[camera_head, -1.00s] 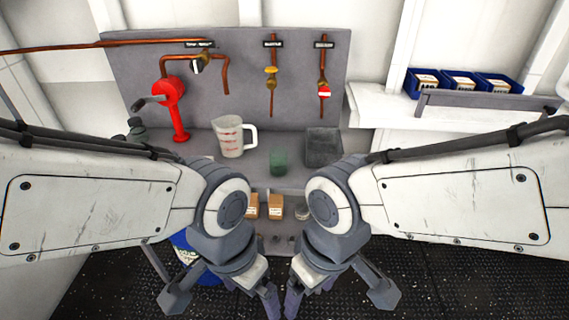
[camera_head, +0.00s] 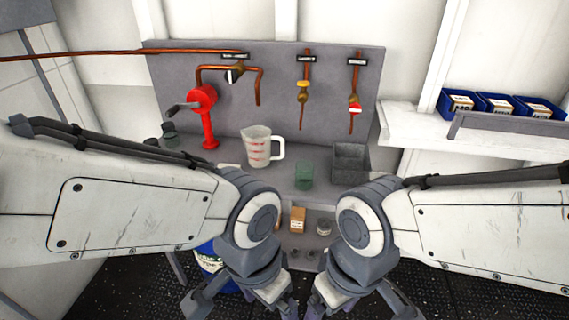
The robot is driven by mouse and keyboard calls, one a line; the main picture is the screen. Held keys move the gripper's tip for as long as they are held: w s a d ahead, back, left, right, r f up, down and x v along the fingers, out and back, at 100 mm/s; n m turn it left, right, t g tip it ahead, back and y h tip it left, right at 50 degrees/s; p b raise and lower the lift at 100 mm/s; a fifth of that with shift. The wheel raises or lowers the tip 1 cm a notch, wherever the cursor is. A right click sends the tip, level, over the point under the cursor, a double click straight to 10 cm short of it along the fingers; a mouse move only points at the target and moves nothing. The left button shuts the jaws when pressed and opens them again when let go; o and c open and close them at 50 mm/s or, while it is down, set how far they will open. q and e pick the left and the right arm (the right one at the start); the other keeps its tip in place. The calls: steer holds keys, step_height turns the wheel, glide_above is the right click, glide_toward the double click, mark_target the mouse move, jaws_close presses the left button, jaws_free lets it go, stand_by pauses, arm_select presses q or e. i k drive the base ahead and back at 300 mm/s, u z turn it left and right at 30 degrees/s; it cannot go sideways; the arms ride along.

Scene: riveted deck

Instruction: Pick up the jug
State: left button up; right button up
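The jug (camera_head: 257,147) is a clear-white measuring jug with red markings and a handle on its right side. It stands upright on the grey bench, near the back panel. My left gripper (camera_head: 284,312) and my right gripper (camera_head: 316,308) hang low at the bottom of the view, in front of the bench and well below the jug. Both are apart from it. Their fingertips are cut off by the frame edge, so I cannot tell whether they are open or shut.
A green glass (camera_head: 304,176) and a dark grey bin (camera_head: 350,163) stand right of the jug. A red hand pump (camera_head: 205,115) is at its left. Copper pipes with valves (camera_head: 303,92) run down the panel. Blue boxes (camera_head: 497,104) sit on the right shelf. Small cartons (camera_head: 297,220) lie below.

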mark_target(257, 140)
steer(key=u, duration=0.5)
steer(key=k, duration=0.55)
steer(key=u, duration=0.65)
steer(key=i, duration=1.2)
steer(key=z, duration=1.3)
steer(key=i, duration=0.55)
steer(key=z, duration=0.55)
